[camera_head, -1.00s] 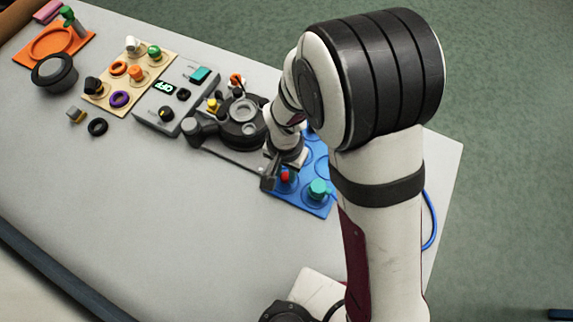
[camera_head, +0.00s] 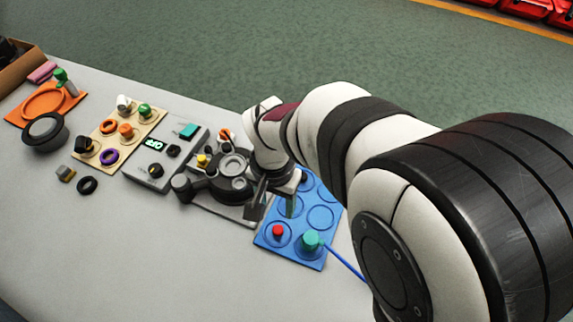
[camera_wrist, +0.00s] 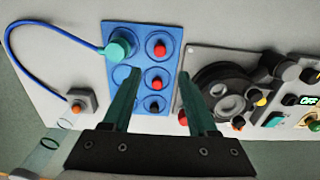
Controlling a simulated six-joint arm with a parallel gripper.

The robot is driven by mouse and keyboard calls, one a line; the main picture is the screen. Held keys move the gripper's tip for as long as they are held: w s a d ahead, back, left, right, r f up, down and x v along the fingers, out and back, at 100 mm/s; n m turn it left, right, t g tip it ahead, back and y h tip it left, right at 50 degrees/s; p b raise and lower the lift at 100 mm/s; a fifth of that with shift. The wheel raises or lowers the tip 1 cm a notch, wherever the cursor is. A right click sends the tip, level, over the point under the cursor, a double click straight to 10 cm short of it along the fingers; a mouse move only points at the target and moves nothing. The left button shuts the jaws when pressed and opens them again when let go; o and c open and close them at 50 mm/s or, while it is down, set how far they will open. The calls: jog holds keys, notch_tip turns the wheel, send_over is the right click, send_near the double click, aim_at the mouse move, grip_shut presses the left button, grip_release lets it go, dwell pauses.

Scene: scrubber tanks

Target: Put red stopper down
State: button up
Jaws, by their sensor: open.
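A red stopper (camera_head: 278,231) stands in the near left ring of the blue board (camera_head: 316,189). It also shows in the wrist view (camera_wrist: 158,50), beside the teal stopper (camera_wrist: 119,43). A second red-topped stopper (camera_wrist: 155,82) sits in the middle ring of the same row in the wrist view; my gripper hides most of that ring in the head view. My gripper (camera_wrist: 158,74) is open, with nothing held between its fingers. In the head view, my gripper (camera_head: 272,208) is beside the board, its fingers pointing down; I cannot tell its exact height.
A dark stopper (camera_wrist: 154,105) sits in the last ring of that row. A round dark device (camera_head: 228,180) stands close on the left. Further left are a grey control box (camera_head: 165,155) and a beige board (camera_head: 118,142) with stoppers. The table front is clear.

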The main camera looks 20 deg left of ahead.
jog(key=s+d+r+m, duration=0.1)
jog(key=d+r, duration=0.2)
jog(key=d, duration=0.3)
jog(key=d+r+m, duration=0.1)
jog(key=d+r, duration=0.2)
jog(key=d, duration=0.2)
jog(key=s+d+r+m+y, duration=0.1)
jog(key=s+d+r+m, duration=0.1)
jog(key=s+d, duration=0.7)
jog(key=shift+s+d+m+y, duration=0.3)
jog(key=shift+s+m+y, duration=0.1)
jog(key=shift+m, duration=0.4)
